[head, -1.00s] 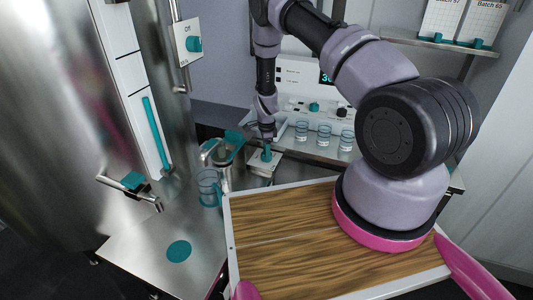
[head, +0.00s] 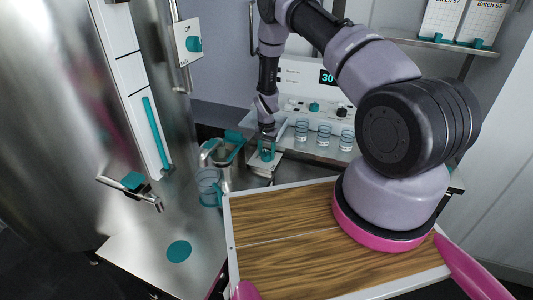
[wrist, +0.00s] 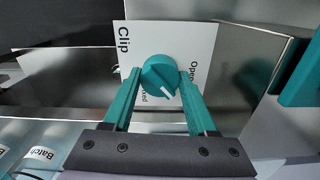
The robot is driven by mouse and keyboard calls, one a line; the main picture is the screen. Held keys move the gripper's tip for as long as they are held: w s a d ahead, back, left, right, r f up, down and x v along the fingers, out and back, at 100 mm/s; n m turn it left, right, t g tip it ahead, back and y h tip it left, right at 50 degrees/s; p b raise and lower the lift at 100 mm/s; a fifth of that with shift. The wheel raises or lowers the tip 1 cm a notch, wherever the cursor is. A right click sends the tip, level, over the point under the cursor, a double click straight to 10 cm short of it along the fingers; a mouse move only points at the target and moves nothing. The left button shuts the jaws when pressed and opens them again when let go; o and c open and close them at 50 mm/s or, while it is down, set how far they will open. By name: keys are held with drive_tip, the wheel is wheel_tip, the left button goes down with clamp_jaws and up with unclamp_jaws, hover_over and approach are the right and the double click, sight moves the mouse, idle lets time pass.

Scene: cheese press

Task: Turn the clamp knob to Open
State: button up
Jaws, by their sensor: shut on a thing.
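A round teal knob (wrist: 158,80) with a white pointer mark sits on a white plate (wrist: 146,32) labelled "Clip" in the wrist view. The pointer points down and slightly right, between the two labels. My gripper (wrist: 160,74) has one teal finger on each side of the knob and is shut on it. In the head view my gripper (head: 266,149) is at the small white plate (head: 273,169) beyond the wooden board, and its fingers mostly hide the knob.
A control panel (head: 300,85) is behind.

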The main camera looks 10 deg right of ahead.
sight(267, 152)
drive_tip(key=n, duration=0.4)
drive_tip(key=shift+n, duration=0.3)
drive_tip(key=n, duration=0.5)
idle(0.4)
drive_tip(key=o, duration=1.4)
drive_tip(key=shift+c, duration=0.2)
wheel_tip(267, 152, up, 11)
drive_tip(key=shift+f, duration=0.1)
